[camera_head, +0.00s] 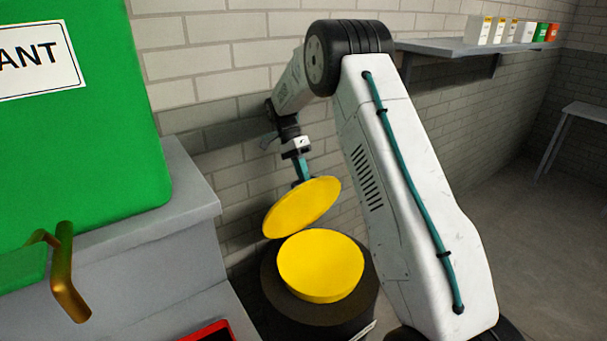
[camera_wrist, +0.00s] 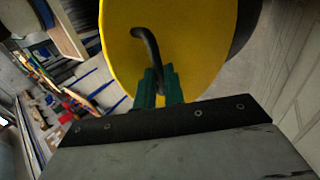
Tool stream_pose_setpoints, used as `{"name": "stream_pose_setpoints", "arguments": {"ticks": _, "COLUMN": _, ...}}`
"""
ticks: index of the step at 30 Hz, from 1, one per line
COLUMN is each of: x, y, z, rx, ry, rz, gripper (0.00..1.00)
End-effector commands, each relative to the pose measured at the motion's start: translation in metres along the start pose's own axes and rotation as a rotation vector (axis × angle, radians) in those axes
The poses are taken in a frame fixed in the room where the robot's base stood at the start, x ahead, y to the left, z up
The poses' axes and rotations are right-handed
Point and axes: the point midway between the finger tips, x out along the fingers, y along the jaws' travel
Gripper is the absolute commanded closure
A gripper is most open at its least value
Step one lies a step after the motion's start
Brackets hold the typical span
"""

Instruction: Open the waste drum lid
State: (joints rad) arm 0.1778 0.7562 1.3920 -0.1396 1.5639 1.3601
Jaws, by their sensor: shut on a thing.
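The waste drum (camera_head: 268,283) is dark and stands on the floor beside the wall, with a round yellow top part (camera_head: 320,262). The yellow disc-shaped lid (camera_head: 300,208) is tilted up above and behind it, its far side by the brick wall. The lid also fills the top of the wrist view (camera_wrist: 195,40), with a curved black handle (camera_wrist: 148,42) on it. My gripper (camera_head: 302,178) is behind the lid; its teal fingers in the wrist view (camera_wrist: 159,84) are shut on the handle. The lid's lower edge is close to the drum; whether they touch is unclear.
A grey bench (camera_head: 190,185) with a large green box (camera_head: 70,130) and a brass-coloured handle or pipe (camera_head: 66,275) stands to the left. A red item (camera_head: 208,332) lies at the bottom edge. A wall shelf (camera_head: 470,46) holds several small boxes. The floor at right is open.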

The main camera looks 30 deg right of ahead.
Motion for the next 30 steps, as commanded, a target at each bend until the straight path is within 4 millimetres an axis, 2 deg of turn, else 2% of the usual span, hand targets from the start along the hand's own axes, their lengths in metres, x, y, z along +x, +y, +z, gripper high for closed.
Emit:
{"name": "stream_pose_setpoints", "arguments": {"ticks": 3, "x": 0.005, "y": -0.003, "z": 0.002, "rx": -0.003, "ry": 0.0, "rz": 0.002, "gripper": 1.0}}
{"name": "stream_pose_setpoints", "arguments": {"ticks": 4, "x": 0.005, "y": -0.003, "z": 0.002, "rx": -0.003, "ry": 0.0, "rz": 0.003, "gripper": 0.81}}
{"name": "stream_pose_setpoints", "arguments": {"ticks": 6, "x": 0.005, "y": -0.003, "z": 0.002, "rx": -0.004, "ry": 0.0, "rz": 0.003, "gripper": 0.67}}
{"name": "stream_pose_setpoints", "arguments": {"ticks": 22, "x": 0.0, "y": 0.0, "z": 0.0, "rx": 0.0, "ry": -0.001, "rz": -0.001, "gripper": 0.67}}
{"name": "stream_pose_setpoints", "arguments": {"ticks": 26, "x": -0.011, "y": 0.007, "z": 0.0, "rx": 0.0, "ry": -0.001, "rz": -0.002, "gripper": 0.67}}
{"name": "stream_pose_setpoints", "arguments": {"ticks": 30, "x": -0.03, "y": 0.02, "z": 0.0, "rx": 0.0, "ry": -0.001, "rz": -0.002, "gripper": 0.67}}
